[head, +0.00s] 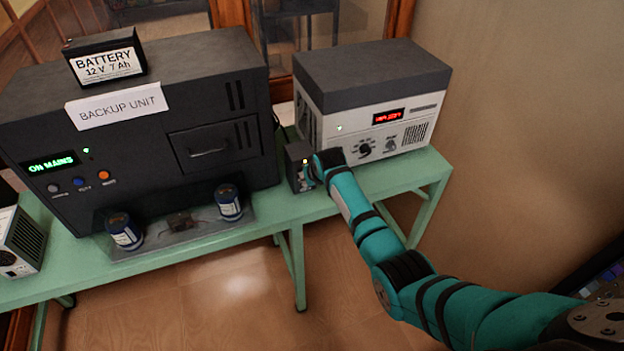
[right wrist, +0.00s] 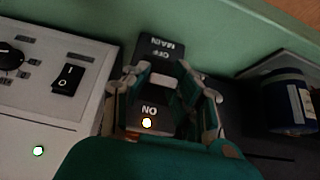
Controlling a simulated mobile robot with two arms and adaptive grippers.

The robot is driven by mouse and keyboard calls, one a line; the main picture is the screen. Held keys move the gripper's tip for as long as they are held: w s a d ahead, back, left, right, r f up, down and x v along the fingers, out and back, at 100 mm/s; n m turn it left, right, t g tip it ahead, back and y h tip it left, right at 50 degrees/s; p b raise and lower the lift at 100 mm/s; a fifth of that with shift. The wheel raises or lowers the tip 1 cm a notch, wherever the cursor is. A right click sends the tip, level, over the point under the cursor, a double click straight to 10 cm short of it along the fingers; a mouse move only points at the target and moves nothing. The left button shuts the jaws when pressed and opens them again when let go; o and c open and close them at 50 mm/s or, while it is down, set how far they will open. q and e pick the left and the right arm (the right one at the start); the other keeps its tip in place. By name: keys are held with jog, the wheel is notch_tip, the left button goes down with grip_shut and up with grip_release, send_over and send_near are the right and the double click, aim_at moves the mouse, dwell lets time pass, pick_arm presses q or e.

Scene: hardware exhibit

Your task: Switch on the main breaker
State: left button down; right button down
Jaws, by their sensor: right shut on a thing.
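The main breaker (head: 296,168) is a small dark box on the green bench, between the two large units. In the right wrist view the breaker (right wrist: 160,47) shows upside-down lettering: MAIN and OFF at the far end, ON at the near end. A small light glows beside ON. My right gripper (head: 309,172) is at the breaker's front right side in the head view. In the right wrist view my right gripper (right wrist: 175,90) has its fingers on either side of the breaker's middle, shut on it. The fingers partly hide the switch lever. My left gripper is out of view.
The grey-and-white unit (head: 385,110) with a red display stands right of the breaker. The black backup unit (head: 215,95) reads ON MAINS and carries a battery (head: 104,57). Two dark blue cans (head: 228,202) stand in front of it. The bench's right end (head: 425,175) is bare.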

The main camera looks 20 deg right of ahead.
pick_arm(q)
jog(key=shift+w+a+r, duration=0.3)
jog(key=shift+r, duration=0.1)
pick_arm(e)
jog(key=shift+w+r+g, duration=0.15)
jog(key=shift+r+g, duration=0.15)
jog(key=shift+g, duration=0.2)
jog(key=c, duration=1.1)
grip_release()
jog(key=shift+f, duration=0.1)
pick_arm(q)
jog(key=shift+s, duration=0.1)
pick_arm(e)
jog(key=v, duration=1.2)
jog(key=shift+w, duration=0.1)
